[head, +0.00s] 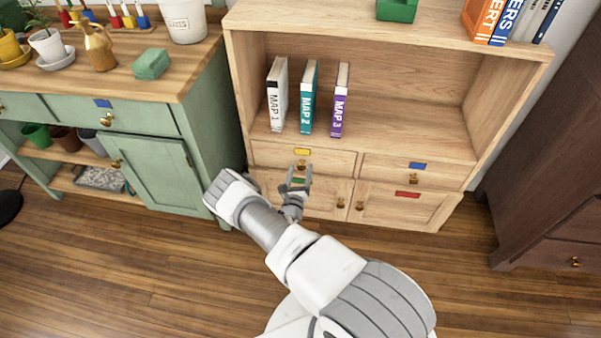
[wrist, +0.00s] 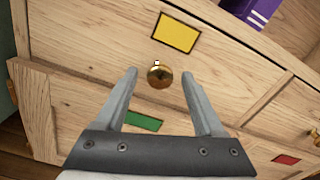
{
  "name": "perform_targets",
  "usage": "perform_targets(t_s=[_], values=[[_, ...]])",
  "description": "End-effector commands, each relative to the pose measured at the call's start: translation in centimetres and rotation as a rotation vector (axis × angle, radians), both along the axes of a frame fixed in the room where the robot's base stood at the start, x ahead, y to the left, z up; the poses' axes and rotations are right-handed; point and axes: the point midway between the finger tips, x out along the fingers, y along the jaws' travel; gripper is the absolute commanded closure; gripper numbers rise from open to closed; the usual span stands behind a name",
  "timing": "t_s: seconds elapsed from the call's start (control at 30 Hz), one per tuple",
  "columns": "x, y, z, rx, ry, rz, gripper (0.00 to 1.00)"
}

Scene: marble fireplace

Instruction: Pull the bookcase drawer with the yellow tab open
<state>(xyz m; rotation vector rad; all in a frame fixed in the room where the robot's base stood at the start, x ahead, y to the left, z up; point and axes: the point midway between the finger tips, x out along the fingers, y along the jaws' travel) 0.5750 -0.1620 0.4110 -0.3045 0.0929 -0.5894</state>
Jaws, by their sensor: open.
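The bookcase drawer with the yellow tab (head: 270,156) is the upper left drawer of the wooden bookcase and looks shut. Its yellow tab (head: 302,152) sits above a round brass knob (head: 301,165). In the wrist view the yellow tab (wrist: 177,33) and the brass knob (wrist: 160,77) are near the top middle. My gripper (head: 297,172) is in front of this drawer. In the wrist view my gripper (wrist: 159,72) is open, and the knob appears between its two fingertips. I cannot tell how much depth lies between the fingertips and the knob.
A drawer with a blue tab (head: 418,166) is to the right. Below are doors with a green tab (wrist: 143,121) and a red tab (head: 407,194). A green cabinet (head: 155,165) stands left, a dark wooden cabinet (head: 560,165) right. The floor (head: 130,270) in front is clear.

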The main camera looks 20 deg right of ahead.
Motion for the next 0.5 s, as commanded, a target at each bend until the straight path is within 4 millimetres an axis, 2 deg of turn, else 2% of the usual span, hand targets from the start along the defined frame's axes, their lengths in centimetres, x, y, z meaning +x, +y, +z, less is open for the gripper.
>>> perform_targets(t_s=[0.33, 0.37, 0.5], values=[[0.43, -0.29, 0.05, -0.001, 0.001, 0.000, 0.30], [0.42, -0.29, 0.05, -0.001, 0.001, 0.000, 0.33], [0.40, -0.28, 0.03, -0.001, 0.001, 0.000, 0.58]])
